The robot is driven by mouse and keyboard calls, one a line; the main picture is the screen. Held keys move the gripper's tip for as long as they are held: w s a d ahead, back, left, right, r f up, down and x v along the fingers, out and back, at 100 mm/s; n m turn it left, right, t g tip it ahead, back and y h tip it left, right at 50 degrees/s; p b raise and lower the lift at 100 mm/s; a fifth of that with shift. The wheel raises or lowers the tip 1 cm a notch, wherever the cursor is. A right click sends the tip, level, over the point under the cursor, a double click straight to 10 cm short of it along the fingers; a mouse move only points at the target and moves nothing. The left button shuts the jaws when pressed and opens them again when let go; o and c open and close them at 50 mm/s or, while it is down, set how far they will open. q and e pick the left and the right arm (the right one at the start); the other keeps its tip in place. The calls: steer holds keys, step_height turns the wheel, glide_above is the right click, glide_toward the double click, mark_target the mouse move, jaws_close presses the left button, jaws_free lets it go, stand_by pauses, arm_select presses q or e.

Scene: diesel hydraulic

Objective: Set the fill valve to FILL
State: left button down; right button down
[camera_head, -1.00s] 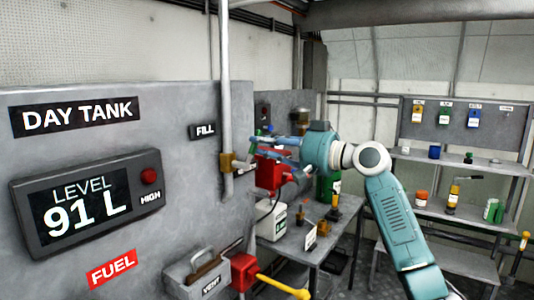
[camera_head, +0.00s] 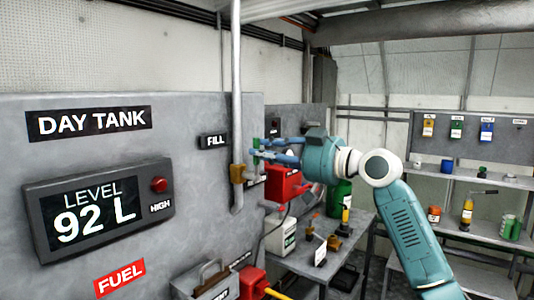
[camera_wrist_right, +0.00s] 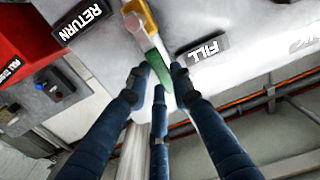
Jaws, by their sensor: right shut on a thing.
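The fill valve has a brass body (camera_head: 237,173) on the grey vertical pipe, with a green handle (camera_head: 257,145). In the right wrist view the brass body (camera_wrist_right: 143,16) is at the top and the green handle (camera_wrist_right: 183,88) reaches down among my fingers. My right gripper (camera_head: 260,150) is shut on the green handle; its fingertips also show in the wrist view (camera_wrist_right: 160,82). The FILL label (camera_head: 214,141) is left of the pipe. The RETURN label (camera_wrist_right: 85,20) lies on the handle's other side. The handle's exact setting is hard to tell. My left gripper is not in view.
The DAY TANK panel has a level display (camera_head: 98,208) reading 92 L. A red box (camera_head: 284,184) is behind my right gripper. A workbench (camera_head: 330,262) with a white can (camera_head: 281,236) stands below.

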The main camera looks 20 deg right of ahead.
steer(key=shift+f, duration=0.15)
steer(key=c, duration=1.5)
jaws_free()
steer(key=v, duration=1.2)
